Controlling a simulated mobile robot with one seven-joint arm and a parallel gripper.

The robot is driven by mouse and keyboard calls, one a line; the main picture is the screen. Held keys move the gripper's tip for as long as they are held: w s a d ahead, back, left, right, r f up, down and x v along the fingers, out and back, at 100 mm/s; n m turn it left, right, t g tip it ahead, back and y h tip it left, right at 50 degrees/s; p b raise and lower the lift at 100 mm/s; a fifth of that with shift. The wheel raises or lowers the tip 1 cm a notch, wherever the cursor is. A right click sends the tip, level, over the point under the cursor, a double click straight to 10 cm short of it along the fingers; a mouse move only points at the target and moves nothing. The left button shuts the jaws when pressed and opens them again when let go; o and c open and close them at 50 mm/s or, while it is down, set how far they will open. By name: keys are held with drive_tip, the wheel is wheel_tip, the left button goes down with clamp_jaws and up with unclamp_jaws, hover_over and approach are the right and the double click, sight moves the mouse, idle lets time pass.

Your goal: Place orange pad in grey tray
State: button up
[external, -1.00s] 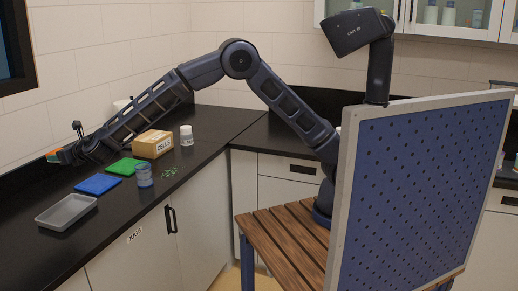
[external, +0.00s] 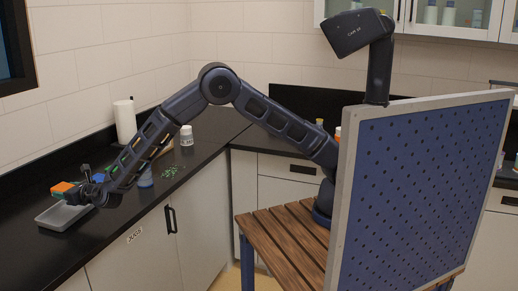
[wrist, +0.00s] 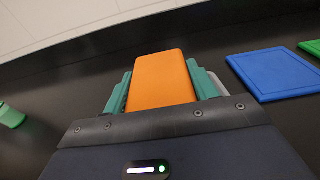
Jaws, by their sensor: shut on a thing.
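My gripper (external: 68,191) is shut on the orange pad (external: 63,187). In the wrist view, the orange pad (wrist: 162,82) stands out between two teal fingers. The grey tray (external: 60,223) lies on the black counter near its front edge, and the pad is above its far side. In the wrist view only a small grey part of the tray (wrist: 218,82) shows behind the right finger. My arm and gripper hide part of the tray in the external view.
A blue pad (wrist: 275,74) and a green pad (wrist: 313,47) lie to the right in the wrist view. A white bottle (external: 187,135), a paper roll (external: 125,121) and green bits (external: 170,171) are on the counter. A green object (wrist: 11,116) is at the left wrist-view edge.

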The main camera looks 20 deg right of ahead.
drive_tip(key=shift+f, duration=3.1)
drive_tip(key=o, duration=1.1)
drive_tip(key=shift+f, duration=0.1)
drive_tip(key=shift+s+d, duration=0.15)
drive_tip(key=v, duration=1.1)
drive_tip(key=shift+s+d+r, duration=0.2)
drive_tip(key=shift+d, duration=0.05)
